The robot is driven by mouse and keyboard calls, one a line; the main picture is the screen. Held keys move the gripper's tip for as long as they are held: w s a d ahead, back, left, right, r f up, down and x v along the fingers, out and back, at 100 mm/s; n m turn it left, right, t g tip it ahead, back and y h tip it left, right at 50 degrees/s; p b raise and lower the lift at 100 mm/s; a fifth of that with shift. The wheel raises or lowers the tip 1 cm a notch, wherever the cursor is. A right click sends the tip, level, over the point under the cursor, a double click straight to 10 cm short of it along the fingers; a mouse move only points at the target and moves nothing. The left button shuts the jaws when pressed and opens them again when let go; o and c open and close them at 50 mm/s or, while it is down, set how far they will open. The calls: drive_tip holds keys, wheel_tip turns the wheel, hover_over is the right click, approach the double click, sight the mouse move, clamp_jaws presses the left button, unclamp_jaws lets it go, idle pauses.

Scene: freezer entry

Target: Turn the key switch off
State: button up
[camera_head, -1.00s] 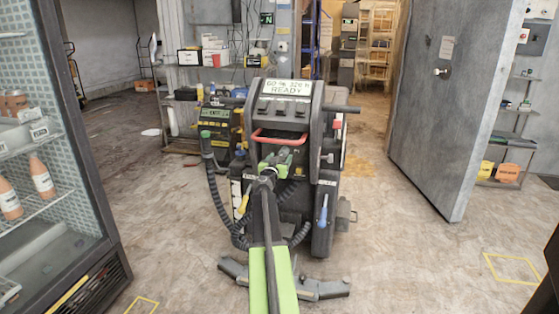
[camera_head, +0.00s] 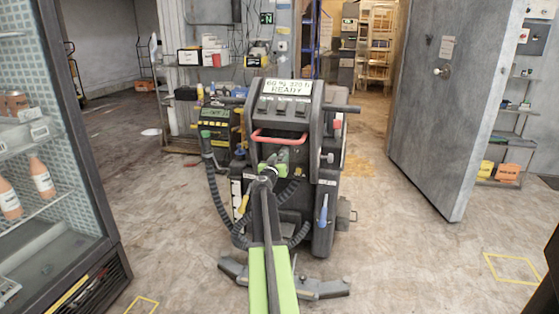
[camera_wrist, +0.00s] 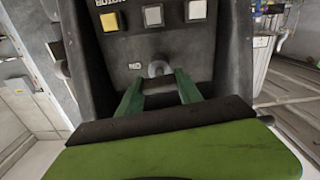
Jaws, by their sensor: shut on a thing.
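The floor machine (camera_head: 290,115) stands upright in the middle of the head view, its lit display reading READY. In the wrist view its dark control panel (camera_wrist: 225,60) faces me. A grey rounded key (camera_wrist: 158,69) of the key switch sticks out low on the panel, beside a small label. My gripper's green fingers (camera_wrist: 159,76) reach to the panel, one on each side of the key, and are shut on it. In the head view my gripper (camera_head: 274,158) is at the machine's front, below the red handle (camera_head: 278,138), and the key is hidden there.
A yellow button (camera_wrist: 112,21) and pale buttons sit above the key. A glass-front cabinet (camera_head: 100,225) stands at left, and a heavy grey door (camera_head: 430,110) stands open at right. Hoses hang at the machine's front left. The floor around it is mostly clear.

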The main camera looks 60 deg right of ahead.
drive_tip(key=n, duration=0.4)
drive_tip(key=shift+d, duration=0.1)
drive_tip(key=n, duration=0.4)
drive_tip(key=shift+n, duration=0.4)
drive_tip(key=n, duration=0.4)
drive_tip(key=shift+w+f, duration=0.1)
drive_tip(key=shift+n, duration=1.8)
drive_tip(key=o, duration=1.4)
